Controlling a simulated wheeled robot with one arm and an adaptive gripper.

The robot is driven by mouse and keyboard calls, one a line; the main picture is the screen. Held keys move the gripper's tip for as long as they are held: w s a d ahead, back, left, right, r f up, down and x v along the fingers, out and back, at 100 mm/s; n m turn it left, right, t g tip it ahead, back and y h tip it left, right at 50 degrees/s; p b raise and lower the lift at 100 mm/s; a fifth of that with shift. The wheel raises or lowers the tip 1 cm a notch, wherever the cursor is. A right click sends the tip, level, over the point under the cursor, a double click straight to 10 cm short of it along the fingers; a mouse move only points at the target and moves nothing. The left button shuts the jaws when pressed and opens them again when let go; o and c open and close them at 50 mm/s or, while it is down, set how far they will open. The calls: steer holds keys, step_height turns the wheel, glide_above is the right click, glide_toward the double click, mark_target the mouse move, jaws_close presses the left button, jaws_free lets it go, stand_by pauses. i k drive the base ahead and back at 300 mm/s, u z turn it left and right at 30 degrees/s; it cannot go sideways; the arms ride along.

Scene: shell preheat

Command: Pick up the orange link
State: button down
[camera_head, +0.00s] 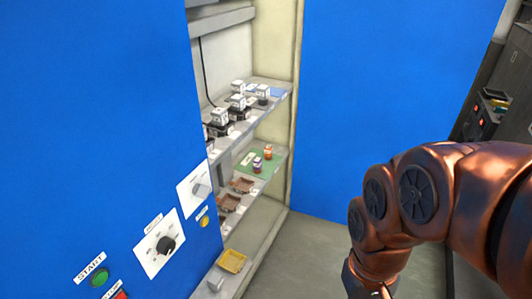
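A small orange piece (268,152), which looks like the orange link, stands on a green mat (274,163) on the middle shelf inside the blue cabinet. A similar purple piece (257,164) stands just in front of it. Both are small, and their fine shape is hard to make out. My copper-coloured arm reaches in from the right and bends down at the bottom edge, well to the right of the shelf. My gripper is cut off below the picture.
Several white-and-black pieces (237,103) stand on the upper shelf. Brown trays (241,185) sit left of the mat. A yellow tray (231,261) is low down. A blue control panel with a knob (166,245) and a green start button (99,277) flanks the opening. Grey floor (318,250) is clear.

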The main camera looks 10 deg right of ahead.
mark_target(268, 149)
steer(key=z, duration=0.85)
steer(key=i, duration=1.7)
steer(key=u, duration=2.35)
